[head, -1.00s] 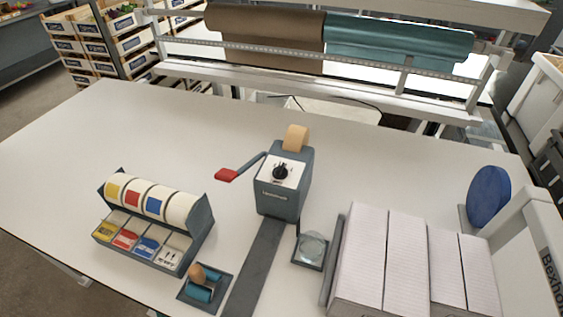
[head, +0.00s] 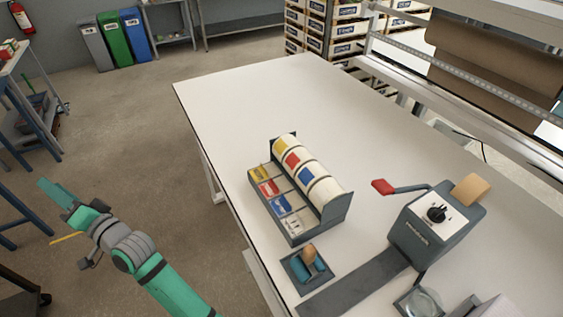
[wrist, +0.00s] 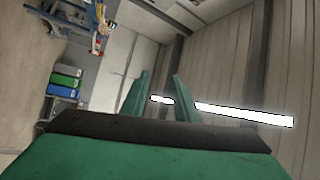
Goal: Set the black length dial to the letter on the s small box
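The black length dial (head: 436,214) sits on the white top face of the grey tape dispenser (head: 428,240), at the right of the head view. The dispenser has a lever with a red handle (head: 383,187) and a tan roll behind. The letters around the dial are too small to read. No small box marked s can be made out. My gripper (head: 52,192) is at the lower left, off the table and far from the dial. In the wrist view its two green fingers (wrist: 160,97) stand apart with nothing between them.
A label dispenser (head: 318,215) with coloured rolls stands on the white table (head: 245,105), left of the tape dispenser. A stamp on a pad (head: 308,264) and a round glass dish (head: 420,303) are near the front. The table's far left is clear. Bins (head: 115,38) stand by the wall.

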